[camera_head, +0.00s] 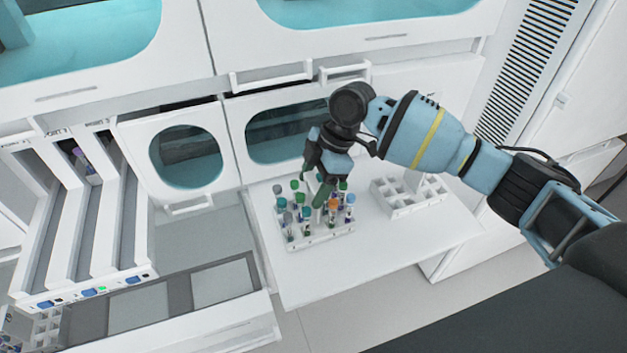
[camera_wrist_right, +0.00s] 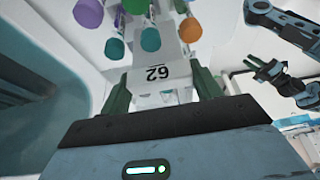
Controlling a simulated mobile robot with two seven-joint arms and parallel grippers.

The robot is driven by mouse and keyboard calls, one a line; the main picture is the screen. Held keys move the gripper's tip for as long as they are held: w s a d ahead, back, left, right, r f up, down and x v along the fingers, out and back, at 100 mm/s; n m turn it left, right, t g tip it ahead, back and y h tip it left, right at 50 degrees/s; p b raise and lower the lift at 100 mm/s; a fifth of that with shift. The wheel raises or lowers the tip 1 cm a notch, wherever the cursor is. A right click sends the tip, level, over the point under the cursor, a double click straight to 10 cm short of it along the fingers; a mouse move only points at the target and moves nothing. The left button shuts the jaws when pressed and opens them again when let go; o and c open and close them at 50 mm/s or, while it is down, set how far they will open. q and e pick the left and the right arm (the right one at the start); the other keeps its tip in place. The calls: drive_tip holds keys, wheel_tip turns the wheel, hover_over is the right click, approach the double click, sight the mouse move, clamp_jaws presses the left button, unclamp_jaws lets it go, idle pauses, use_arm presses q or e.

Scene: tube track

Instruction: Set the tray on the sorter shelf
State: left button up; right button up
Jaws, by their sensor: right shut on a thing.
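The tray (camera_head: 330,238) is a white rack of upright tubes with green, orange, grey and blue caps. It is at the white surface (camera_head: 420,240) in the middle of the head view; I cannot tell whether it rests there or is just above it. My right gripper (camera_head: 322,188) comes down from above, shut on the tray's white part marked 62 (camera_wrist_right: 158,73), which shows between its fingers in the right wrist view. My left gripper (camera_wrist_right: 268,72) shows only in that wrist view, at the right, fingers apart and empty. I cannot tell which surface is the sorter shelf.
An empty white rack (camera_head: 405,205) stands to the right of the tray. A machine with long white lanes (camera_head: 95,230) stands at the left, with a grey-panelled counter (camera_head: 165,300) in front of it. Cabinets with windows (camera_head: 285,130) close off the back. The white surface's front right is clear.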

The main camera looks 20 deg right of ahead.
drive_tip(key=shift+f, duration=0.55)
idle(0.4)
drive_tip(key=o, duration=1.1)
drive_tip(key=shift+o, duration=0.3)
drive_tip(key=shift+f, duration=0.1)
drive_tip(key=shift+d+r, duration=0.1)
drive_tip(key=shift+r, duration=0.15)
drive_tip(key=v, duration=0.7)
drive_tip(key=shift+d+r, duration=0.1)
drive_tip(key=shift+r, duration=0.05)
drive_tip(key=shift+s, duration=0.1)
